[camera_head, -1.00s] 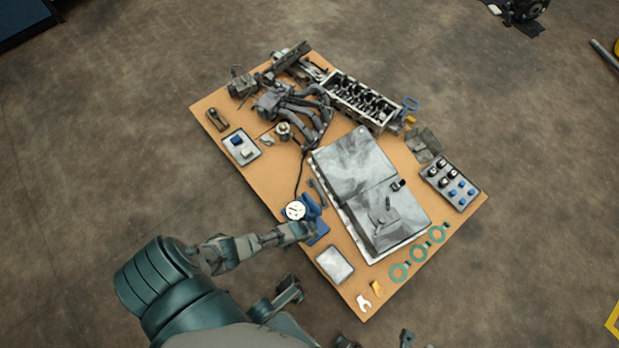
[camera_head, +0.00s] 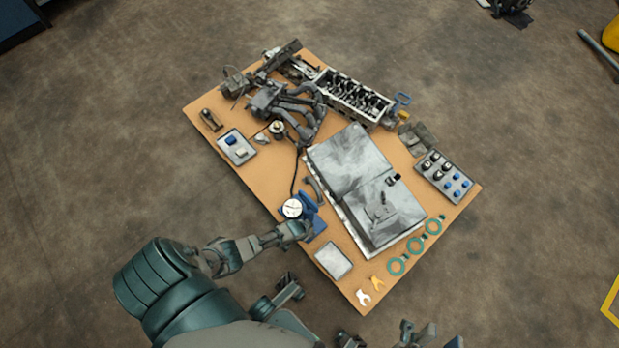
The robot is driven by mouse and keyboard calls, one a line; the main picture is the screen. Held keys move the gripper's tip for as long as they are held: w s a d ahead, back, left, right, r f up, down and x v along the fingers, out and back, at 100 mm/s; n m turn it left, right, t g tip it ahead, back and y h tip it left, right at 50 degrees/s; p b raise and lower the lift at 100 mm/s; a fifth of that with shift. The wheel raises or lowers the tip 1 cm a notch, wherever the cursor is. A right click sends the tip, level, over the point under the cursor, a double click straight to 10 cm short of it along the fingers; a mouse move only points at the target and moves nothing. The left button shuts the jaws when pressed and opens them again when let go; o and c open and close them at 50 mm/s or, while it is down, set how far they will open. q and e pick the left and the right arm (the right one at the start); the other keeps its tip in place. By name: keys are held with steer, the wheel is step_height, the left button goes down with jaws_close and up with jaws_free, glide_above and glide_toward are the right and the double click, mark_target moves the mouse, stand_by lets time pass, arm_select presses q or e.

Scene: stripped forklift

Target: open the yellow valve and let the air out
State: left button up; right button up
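A small yellow part (camera_head: 402,117) sits at the right end of the grey cylinder head, below a blue looped handle (camera_head: 401,99). It is too small for me to tell if it is the valve. A white round gauge (camera_head: 292,208) stands by a blue base (camera_head: 312,212) near the board's left edge, with a black hose running up from it. My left gripper (camera_head: 293,232) is at the blue base, just below the gauge; its fingers are too small to read. My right gripper (camera_head: 428,336) shows at the bottom edge, partly cut off, clear of the board.
The tan board (camera_head: 215,92) carries a large grey panel (camera_head: 350,160), a tray of black and blue parts (camera_head: 443,177), green rings (camera_head: 416,246), a grey plate (camera_head: 333,260), a white spanner (camera_head: 363,297) and a yellow piece (camera_head: 377,283). Bare floor surrounds it.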

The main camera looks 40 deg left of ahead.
arm_select(q)
steer(key=shift+r, duration=0.1)
steer(key=shift+s+r, duration=0.15)
steer(key=shift+r, duration=0.3)
steer(key=v, duration=1)
steer(key=shift+s+r, duration=0.2)
steer(key=shift+r, duration=0.1)
